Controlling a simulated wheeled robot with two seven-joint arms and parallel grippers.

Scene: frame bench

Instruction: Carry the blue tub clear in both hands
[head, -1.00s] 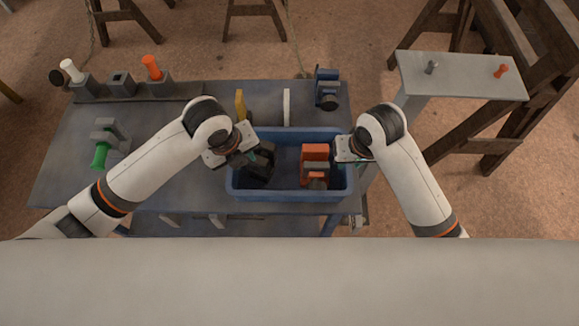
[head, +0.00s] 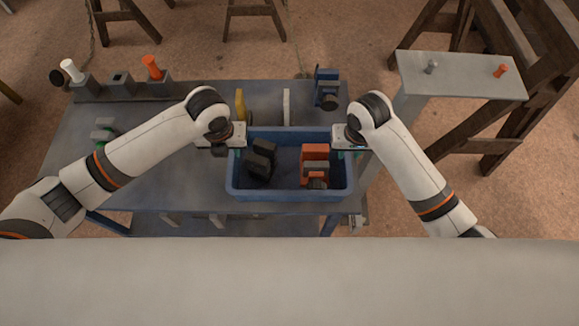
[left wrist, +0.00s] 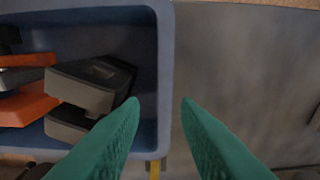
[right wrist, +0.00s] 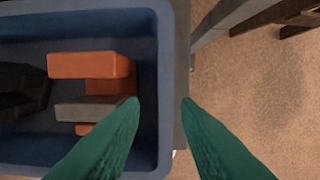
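The blue tub (head: 285,195) sits near the front right of the grey bench. It holds a black object (head: 258,160) on the left and an orange and grey object (head: 315,162) on the right. My left gripper (head: 238,153) is open above the tub's left end. In the left wrist view its green fingers (left wrist: 160,102) stand apart, on either side of the tub wall (left wrist: 165,60). My right gripper (head: 353,152) is open above the right end. In the right wrist view its fingers (right wrist: 160,102) straddle the end wall (right wrist: 167,40). I cannot tell their height above the rim.
A blue device (head: 326,88), a white upright strip (head: 286,106) and a yellow piece (head: 240,104) stand behind the tub. A rack with white and orange pegs (head: 152,68) is at the back left. A pale stand (head: 460,75) is to the right.

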